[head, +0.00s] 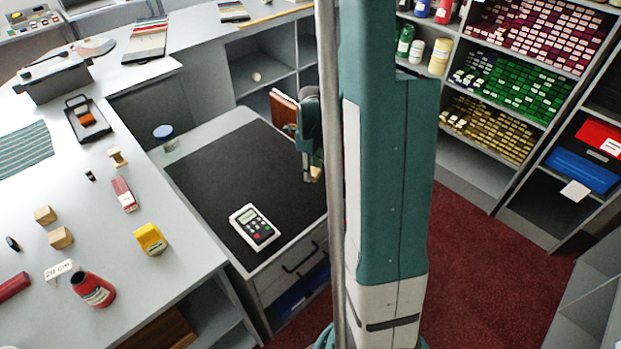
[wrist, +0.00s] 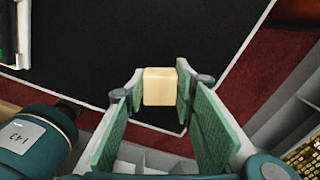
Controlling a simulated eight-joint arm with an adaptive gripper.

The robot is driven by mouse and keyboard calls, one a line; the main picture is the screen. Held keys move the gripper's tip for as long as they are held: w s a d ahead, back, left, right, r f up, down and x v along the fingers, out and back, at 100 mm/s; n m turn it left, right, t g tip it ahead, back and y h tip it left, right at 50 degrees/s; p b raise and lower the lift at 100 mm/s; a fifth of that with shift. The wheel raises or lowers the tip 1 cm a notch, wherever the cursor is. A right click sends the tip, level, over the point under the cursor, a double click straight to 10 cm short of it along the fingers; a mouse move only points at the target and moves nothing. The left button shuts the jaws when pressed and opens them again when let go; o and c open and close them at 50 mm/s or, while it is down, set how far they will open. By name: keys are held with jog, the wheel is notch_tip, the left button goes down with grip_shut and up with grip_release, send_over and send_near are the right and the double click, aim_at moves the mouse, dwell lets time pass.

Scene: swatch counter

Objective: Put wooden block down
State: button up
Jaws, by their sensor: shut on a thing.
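In the wrist view a pale wooden block (wrist: 159,86) sits between the fingertips of my gripper (wrist: 160,98). My gripper is shut on it, with a green pad on either side. Behind the block is the black mat (wrist: 90,50) near its edge; I cannot tell how high the block is above it. In the head view my gripper (head: 309,165) is at the right side of the black mat (head: 225,165), partly hidden by my column. The held block is hard to make out there.
A keypad device (head: 254,227) lies on the mat's front part. A blue-lidded jar (head: 165,136) stands beyond its left edge. The left counter holds two wooden blocks (head: 60,237), a yellow item (head: 150,239) and a red bottle (head: 94,289). The mat's middle is clear.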

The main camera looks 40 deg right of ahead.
jog(key=shift+f+b, duration=0.35)
jog(key=shift+f, duration=1.5)
jog(key=shift+f, duration=0.2)
jog(key=o, duration=0.9)
jog(key=shift+c, duration=0.2)
jog(key=shift+r, duration=0.25)
jog(key=shift+r+p, duration=1)
jog(key=shift+r, duration=4.95)
